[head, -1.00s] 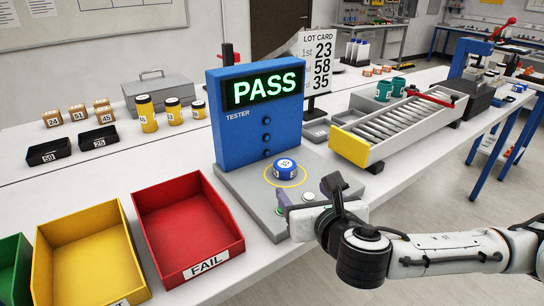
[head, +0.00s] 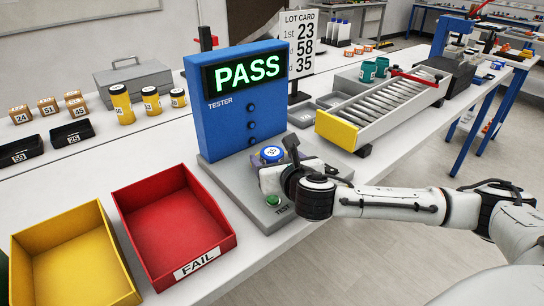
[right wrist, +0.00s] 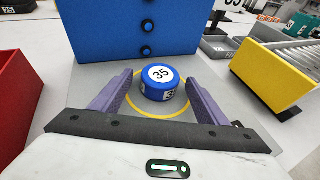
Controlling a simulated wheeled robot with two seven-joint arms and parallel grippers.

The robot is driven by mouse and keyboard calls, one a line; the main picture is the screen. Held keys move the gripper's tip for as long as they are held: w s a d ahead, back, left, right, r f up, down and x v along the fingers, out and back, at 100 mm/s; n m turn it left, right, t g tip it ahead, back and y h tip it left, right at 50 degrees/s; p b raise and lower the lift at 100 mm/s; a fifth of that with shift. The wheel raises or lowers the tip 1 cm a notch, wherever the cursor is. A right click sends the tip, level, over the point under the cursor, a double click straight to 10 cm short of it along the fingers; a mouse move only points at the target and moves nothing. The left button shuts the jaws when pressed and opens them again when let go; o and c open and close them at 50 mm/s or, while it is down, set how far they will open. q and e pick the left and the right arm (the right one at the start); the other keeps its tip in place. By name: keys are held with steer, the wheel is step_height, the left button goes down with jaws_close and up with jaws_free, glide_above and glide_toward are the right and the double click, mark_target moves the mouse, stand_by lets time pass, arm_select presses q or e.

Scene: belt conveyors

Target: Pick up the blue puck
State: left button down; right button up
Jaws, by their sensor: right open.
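The blue puck (head: 271,154) has a white top label and sits on the grey base of the blue tester (head: 242,105), whose screen reads PASS. In the right wrist view the puck (right wrist: 161,84) reads 35 and stands inside a yellow ring. My right gripper (right wrist: 157,92) is open, with one purple finger on each side of the puck and gaps on both sides. In the head view my right gripper (head: 272,165) is low at the puck and partly hides it. My left gripper is not in view.
A red FAIL bin (head: 176,234) and a yellow bin (head: 72,262) stand left of the tester. A roller conveyor (head: 385,108) with a yellow end is at the right. A green button (head: 273,200) is on the tester base near my right gripper.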

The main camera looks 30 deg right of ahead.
steer(key=shift+w, duration=0.15)
steer(key=shift+d, duration=0.1)
steer(key=c, duration=1.3)
